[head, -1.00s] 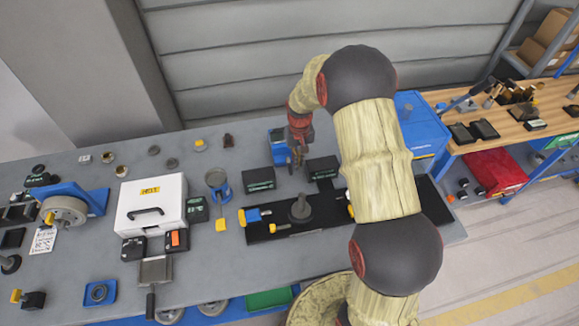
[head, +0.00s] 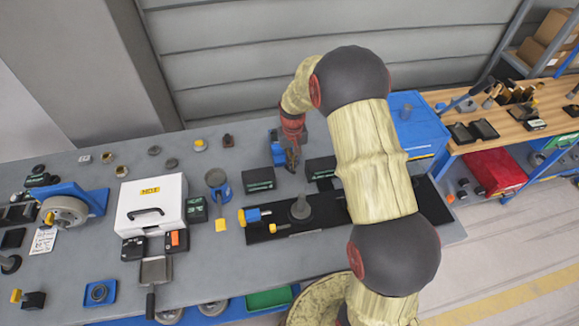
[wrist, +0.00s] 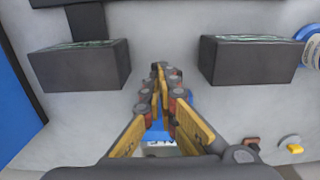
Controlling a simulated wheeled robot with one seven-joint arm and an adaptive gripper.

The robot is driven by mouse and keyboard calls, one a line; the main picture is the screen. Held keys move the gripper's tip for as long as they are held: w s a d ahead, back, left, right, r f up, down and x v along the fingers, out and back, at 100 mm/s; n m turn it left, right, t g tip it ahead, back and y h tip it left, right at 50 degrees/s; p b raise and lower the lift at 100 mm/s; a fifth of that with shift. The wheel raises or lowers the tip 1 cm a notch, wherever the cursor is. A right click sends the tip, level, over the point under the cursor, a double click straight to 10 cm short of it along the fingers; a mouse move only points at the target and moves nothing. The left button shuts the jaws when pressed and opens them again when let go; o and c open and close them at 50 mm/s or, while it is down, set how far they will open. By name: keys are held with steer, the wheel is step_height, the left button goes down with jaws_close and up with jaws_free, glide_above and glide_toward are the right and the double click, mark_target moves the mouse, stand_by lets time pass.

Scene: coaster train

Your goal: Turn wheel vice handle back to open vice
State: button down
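My gripper (head: 291,165) is over the back middle of the grey bench in the head view, beside a small blue device (head: 277,150). The wrist view shows my gripper's fingers (wrist: 163,72) coming close together at the tips, with a narrow gap behind them. I cannot tell whether anything is between the tips. Part of a blue body (wrist: 156,136) with a white label shows below the fingers, mostly hidden by them. I cannot make out a wheel handle there. Another blue device with a large grey wheel (head: 66,210) stands far left, away from my gripper.
Dark boxes (head: 259,178) (wrist: 80,66) (wrist: 250,62) stand on both sides of my gripper. A black mat (head: 325,213) with a blue-and-yellow tool (head: 254,215) lies in front. A white case (head: 150,195) is to the left. A blue bin (head: 416,120) stands right, behind my arm.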

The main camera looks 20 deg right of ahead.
steer(key=shift+w+a+f, duration=0.1)
steer(key=shift+w+a, duration=0.05)
steer(key=shift+a, duration=0.55)
steer(key=shift+w+a, duration=0.1)
steer(key=shift+a, duration=0.6)
steer(key=shift+f, duration=0.15)
stand_by(0.4)
steer(key=shift+r+p, duration=2.3)
steer(key=shift+r, duration=1.8)
